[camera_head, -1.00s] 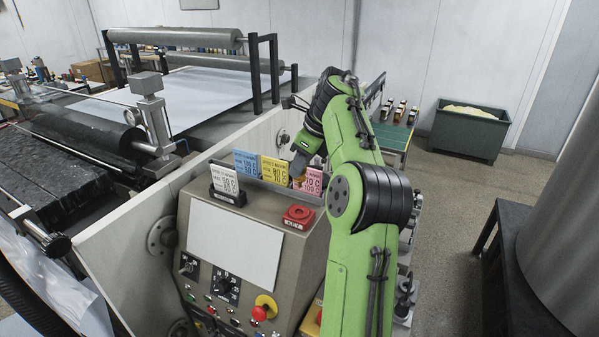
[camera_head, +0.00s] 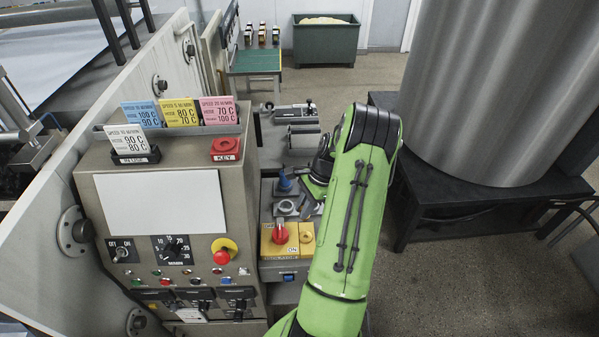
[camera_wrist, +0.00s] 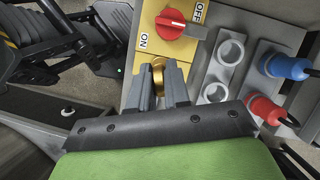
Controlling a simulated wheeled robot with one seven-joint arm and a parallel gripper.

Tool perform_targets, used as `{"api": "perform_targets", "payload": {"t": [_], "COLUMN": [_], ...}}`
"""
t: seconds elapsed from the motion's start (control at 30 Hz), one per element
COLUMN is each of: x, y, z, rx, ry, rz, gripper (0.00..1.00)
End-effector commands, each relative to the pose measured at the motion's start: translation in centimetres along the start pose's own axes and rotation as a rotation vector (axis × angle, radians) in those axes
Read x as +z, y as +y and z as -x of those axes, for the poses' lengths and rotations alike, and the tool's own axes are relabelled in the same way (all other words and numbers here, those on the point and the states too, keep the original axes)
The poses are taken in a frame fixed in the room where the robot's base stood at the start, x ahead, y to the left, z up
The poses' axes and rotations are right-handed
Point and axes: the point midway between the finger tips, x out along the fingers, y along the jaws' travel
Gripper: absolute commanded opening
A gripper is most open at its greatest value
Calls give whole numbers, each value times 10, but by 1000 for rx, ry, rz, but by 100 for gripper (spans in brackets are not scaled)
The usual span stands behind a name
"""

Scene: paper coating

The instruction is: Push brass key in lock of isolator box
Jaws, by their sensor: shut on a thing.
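The isolator box (camera_head: 268,246) has a yellow face with a red rotary switch (camera_head: 280,232) and stands right of the control cabinet. A round brass part (camera_head: 306,237) shows on the face, right of the switch. In the wrist view, the box's yellow face (camera_wrist: 187,46) is at the top, with the switch (camera_wrist: 172,22) between ON and OFF. My gripper (camera_wrist: 161,85) is shut on the brass key (camera_wrist: 158,66), whose round end shows between the fingertips, at the box's face. The lock is hidden behind key and fingers; I cannot tell how deep the key sits.
Grey round sockets (camera_wrist: 231,50), a blue plug (camera_wrist: 288,66) and a red plug (camera_wrist: 268,108) sit close beside the box. The control cabinet carries coloured cards and a red tray marked KEY (camera_head: 225,149). A dark stand (camera_head: 440,190) with a metal drum is at right; floor lies between.

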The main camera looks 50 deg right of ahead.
Motion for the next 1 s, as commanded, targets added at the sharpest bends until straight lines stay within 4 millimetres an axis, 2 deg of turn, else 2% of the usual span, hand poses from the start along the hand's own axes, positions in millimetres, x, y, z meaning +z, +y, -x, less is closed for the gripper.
{"api": "perform_targets", "payload": {"t": [0.1,0.5,1.0], "x": [-1,0,-21], "y": [7,7,7], "z": [-9,-7,-58], "rx": [6,7,7], "ry": [1,-1,-1], "rz": [19,19,18], "gripper": [0,0,0]}}
